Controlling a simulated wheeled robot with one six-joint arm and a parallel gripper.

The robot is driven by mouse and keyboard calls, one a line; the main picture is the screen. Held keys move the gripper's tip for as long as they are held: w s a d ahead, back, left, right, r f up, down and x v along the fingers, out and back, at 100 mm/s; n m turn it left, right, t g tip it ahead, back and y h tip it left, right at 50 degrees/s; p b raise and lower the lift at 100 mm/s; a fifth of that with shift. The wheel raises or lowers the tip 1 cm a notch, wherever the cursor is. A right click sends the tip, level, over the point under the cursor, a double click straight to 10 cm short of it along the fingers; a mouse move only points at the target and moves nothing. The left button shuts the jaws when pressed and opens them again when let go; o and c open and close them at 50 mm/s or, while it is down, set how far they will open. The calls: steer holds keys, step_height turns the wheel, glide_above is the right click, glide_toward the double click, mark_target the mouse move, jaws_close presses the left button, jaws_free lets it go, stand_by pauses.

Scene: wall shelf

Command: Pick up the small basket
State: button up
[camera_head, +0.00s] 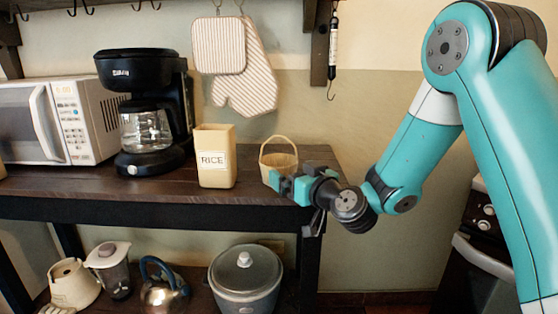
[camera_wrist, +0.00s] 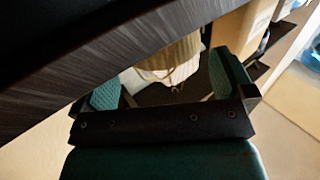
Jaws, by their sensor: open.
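The small basket (camera_head: 279,158) is pale yellow with a tall arched handle. It stands upright at the right end of the dark wooden shelf top (camera_head: 120,187). My gripper (camera_head: 284,184) is at the shelf's front edge, in front of the basket, and covers part of its lower body. In the wrist view the basket (camera_wrist: 168,62) shows beyond and between the two green-padded fingers of my gripper (camera_wrist: 165,88). The fingers are apart with nothing held. Whether a finger touches the basket cannot be told. The dark shelf edge (camera_wrist: 90,75) crosses the wrist view close by.
A RICE canister (camera_head: 215,170) stands left of the basket, with a gap between. A black coffee maker (camera_head: 150,105) and a white microwave (camera_head: 55,120) stand farther left. A pot (camera_head: 245,283) and a kettle (camera_head: 163,290) are on the lower shelf. Striped mitts (camera_head: 240,60) hang above.

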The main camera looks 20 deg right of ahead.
mark_target(289, 170)
steer(key=shift+r+p+x, duration=0.2)
steer(key=shift+p+x, duration=0.85)
steer(key=shift+p, duration=0.45)
steer(key=shift+r+p+x, duration=0.2)
steer(key=shift+p+x, duration=0.85)
steer(key=shift+p, duration=0.45)
steer(key=shift+w+a+f+p, duration=0.15)
steer(key=shift+w+f+p, duration=0.2)
steer(key=shift+w+p, duration=0.3)
steer(key=shift+c, duration=0.2)
steer(key=c, duration=0.5)
